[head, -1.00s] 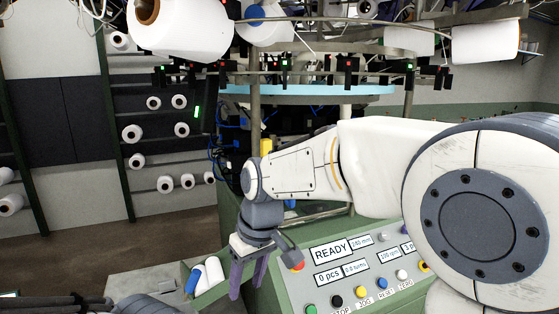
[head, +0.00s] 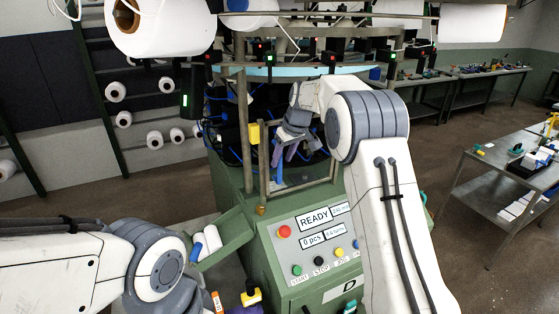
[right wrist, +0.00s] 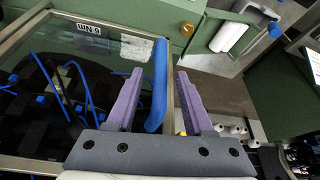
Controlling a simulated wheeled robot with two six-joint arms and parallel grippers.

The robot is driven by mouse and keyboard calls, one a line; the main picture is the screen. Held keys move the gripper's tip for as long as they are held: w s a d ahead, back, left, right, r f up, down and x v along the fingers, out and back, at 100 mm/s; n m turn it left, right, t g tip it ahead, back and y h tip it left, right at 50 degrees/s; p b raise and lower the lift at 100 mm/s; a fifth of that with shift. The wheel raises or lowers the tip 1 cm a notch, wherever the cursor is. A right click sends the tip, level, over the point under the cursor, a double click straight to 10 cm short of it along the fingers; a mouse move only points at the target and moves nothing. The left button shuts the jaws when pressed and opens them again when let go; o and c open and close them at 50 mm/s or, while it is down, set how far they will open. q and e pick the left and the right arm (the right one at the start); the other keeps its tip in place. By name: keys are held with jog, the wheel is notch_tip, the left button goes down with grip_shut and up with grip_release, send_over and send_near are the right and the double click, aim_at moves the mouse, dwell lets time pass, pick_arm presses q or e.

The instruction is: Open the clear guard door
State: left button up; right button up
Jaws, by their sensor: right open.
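The clear guard door (right wrist: 40,117) is a metal-framed see-through panel on the green knitting machine. It fills the left of the right wrist view. Its blue upright handle (right wrist: 157,88) is by the frame's edge; it also shows in the head view (head: 279,168). My right gripper (right wrist: 155,98) is open, its purple fingers on either side of the handle with visible gaps. In the head view, my right gripper (head: 284,153) is in front of the door, above the control panel. Whether the door is ajar is unclear.
The control panel (head: 308,247) reads READY and has a red button. Yarn cones (head: 165,27) hang overhead. A tool cart (head: 495,190) stands at right, with open floor before it.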

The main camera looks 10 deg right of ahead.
jog(key=shift+p+x, duration=0.65)
jog(key=shift+x, duration=1.35)
grip_shut()
jog(key=shift+r, duration=0.1)
